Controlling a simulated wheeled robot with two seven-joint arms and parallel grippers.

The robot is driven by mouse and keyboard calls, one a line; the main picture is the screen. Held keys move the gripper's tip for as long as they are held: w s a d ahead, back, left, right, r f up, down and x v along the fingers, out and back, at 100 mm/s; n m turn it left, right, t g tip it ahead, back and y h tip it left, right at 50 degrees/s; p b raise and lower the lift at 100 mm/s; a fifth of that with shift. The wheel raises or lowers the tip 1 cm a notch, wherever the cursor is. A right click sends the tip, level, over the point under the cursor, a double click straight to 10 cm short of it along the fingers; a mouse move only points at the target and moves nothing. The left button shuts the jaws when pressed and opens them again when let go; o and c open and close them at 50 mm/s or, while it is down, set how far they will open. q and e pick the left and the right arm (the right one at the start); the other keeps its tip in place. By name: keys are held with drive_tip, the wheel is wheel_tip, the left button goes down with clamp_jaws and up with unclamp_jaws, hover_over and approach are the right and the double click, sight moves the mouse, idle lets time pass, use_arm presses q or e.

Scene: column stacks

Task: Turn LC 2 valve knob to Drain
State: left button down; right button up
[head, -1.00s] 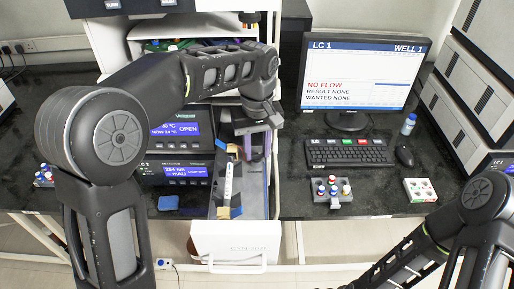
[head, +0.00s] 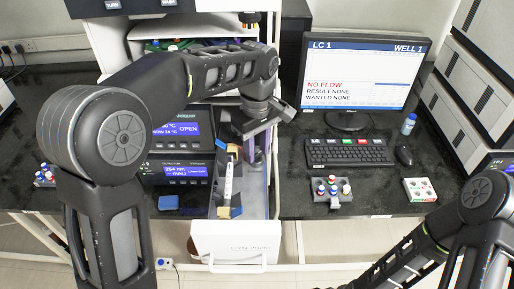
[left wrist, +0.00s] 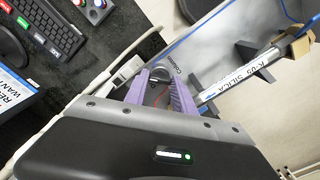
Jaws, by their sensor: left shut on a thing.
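My left gripper (head: 254,152) reaches down over the right side of an open drawer (head: 236,246). In the left wrist view its two purple fingers (left wrist: 160,88) are closed on a small grey knob (left wrist: 158,73) at the drawer's edge. The fingers hide much of the knob, and I cannot read its position or a Drain mark. A white column (head: 228,182) lies in the drawer, and its label reads K-05 SILICA in the left wrist view (left wrist: 240,78). My right arm shows at the lower right; its gripper is out of the picture.
Instrument displays (head: 183,171) stand left of the drawer. A vial rack (head: 333,190) and a white tray (head: 420,190) stand near the bench front.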

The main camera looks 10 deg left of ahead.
sight(257, 153)
use_arm(q)
drive_tip(key=c, duration=1)
unclamp_jaws()
drive_tip(key=shift+c, duration=0.2)
drive_tip(key=shift+r, duration=0.65)
wheel_tip(257, 153, up, 4)
drive_tip(key=shift+r+b, duration=0.1)
drive_tip(key=shift+b, duration=0.25)
wheel_tip(257, 153, up, 2)
drive_tip(key=shift+r+p, duration=0.25)
drive_tip(key=shift+p, duration=0.75)
drive_tip(key=shift+f, duration=0.1)
